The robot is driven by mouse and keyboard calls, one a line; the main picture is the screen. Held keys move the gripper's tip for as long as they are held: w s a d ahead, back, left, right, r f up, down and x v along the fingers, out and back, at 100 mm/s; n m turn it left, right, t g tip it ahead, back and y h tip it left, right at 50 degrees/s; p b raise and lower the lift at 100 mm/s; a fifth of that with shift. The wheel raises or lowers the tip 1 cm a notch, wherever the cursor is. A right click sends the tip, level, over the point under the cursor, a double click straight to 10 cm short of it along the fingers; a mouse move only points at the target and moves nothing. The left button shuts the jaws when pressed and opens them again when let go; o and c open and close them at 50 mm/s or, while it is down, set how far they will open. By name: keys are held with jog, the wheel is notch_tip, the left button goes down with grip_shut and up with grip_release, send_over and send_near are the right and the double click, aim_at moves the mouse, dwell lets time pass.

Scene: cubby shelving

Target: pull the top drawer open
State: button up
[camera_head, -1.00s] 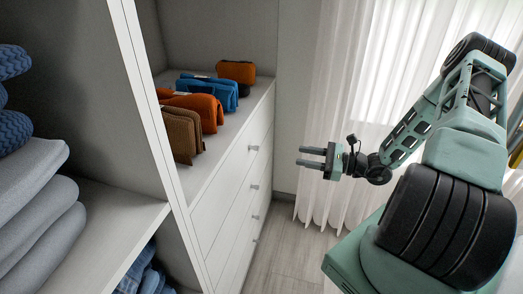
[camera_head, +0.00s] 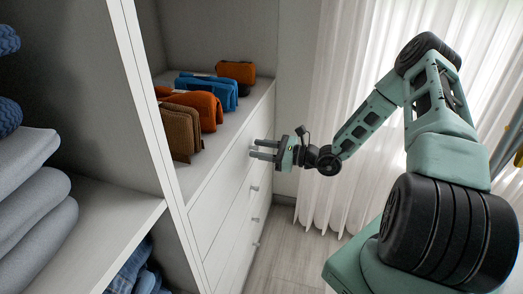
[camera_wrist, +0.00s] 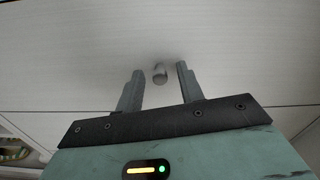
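The top drawer (camera_head: 232,180) is the uppermost of several white drawer fronts, and it looks shut. My gripper (camera_head: 254,149) is level with it, its fingertips close to the drawer front. In the wrist view the drawer front (camera_wrist: 80,60) fills most of the picture. Its small round metal knob (camera_wrist: 159,73) sits between the tips of my open gripper (camera_wrist: 158,80), with a gap on each side. In the head view the gripper hides most of the knob.
Lower drawers with knobs (camera_head: 255,188) lie below. Folded orange, blue and brown items (camera_head: 203,107) stand on the ledge above. A white upright panel (camera_head: 150,115) and shelves of folded cloth are at left. A white curtain (camera_head: 335,110) hangs behind my arm.

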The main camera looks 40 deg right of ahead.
grip_shut()
jog(key=p+v, duration=0.7)
jog(key=v, duration=2.2)
jog(key=shift+s+d, duration=0.15)
jog(key=shift+s, duration=0.05)
grip_release()
notch_tip(320, 180, up, 10)
jog(key=p, duration=0.2)
